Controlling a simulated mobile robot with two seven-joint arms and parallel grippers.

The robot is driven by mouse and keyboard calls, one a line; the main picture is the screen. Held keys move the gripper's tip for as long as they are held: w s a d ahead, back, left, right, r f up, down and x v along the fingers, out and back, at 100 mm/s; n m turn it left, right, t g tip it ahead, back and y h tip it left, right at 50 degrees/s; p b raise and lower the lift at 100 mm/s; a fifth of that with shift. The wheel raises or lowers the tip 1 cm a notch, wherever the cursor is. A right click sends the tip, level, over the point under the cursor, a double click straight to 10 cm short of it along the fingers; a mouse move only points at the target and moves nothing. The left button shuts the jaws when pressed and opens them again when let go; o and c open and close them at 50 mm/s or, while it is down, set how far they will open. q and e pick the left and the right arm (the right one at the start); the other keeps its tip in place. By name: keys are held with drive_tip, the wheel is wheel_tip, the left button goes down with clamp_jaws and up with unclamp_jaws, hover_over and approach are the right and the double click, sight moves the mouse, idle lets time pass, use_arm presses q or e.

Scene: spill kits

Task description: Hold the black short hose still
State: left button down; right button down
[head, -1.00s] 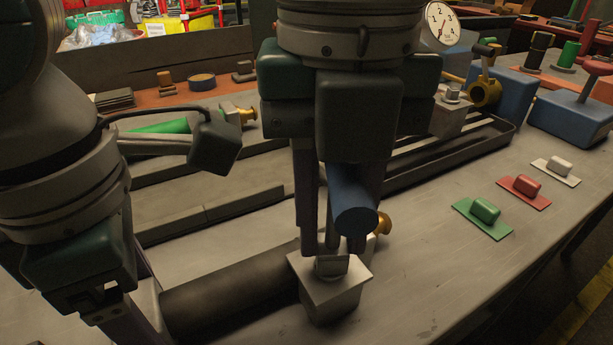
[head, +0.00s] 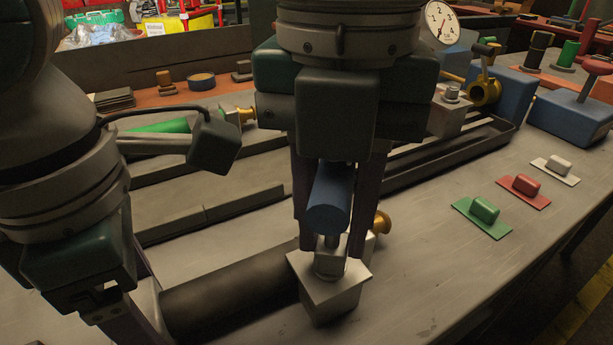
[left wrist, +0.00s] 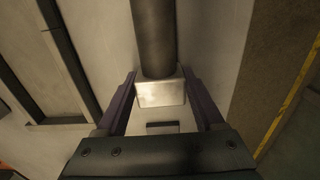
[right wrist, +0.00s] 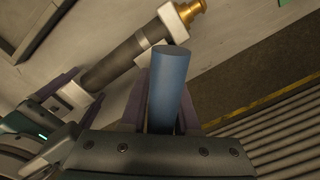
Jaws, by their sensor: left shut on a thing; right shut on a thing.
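The black short hose (head: 235,285) lies along the front of the bench. It has a pale metal block at each end, and a brass fitting (head: 382,222) shows behind the right block (head: 325,295). My left gripper (left wrist: 162,95) is shut on the left end block (left wrist: 158,91), its fingers on either side. In the right wrist view the hose (right wrist: 112,60) also shows. My right gripper (head: 330,240) is shut on a tool with a blue cylindrical handle (head: 328,205). The tool stands over the metal fitting on top of the right block; their exact contact is hidden.
A second hose assembly with a green hose (head: 160,128) lies behind. A long dark tray (head: 440,160) runs behind the right gripper. Green (head: 484,210), red (head: 527,186) and white (head: 558,165) handled plates lie to the right. Bare bench top lies between.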

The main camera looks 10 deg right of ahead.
drive_tip(key=shift+m, duration=0.4)
drive_tip(key=shift+m, duration=0.6)
drive_tip(key=shift+m, duration=0.6)
drive_tip(key=shift+m, duration=0.5)
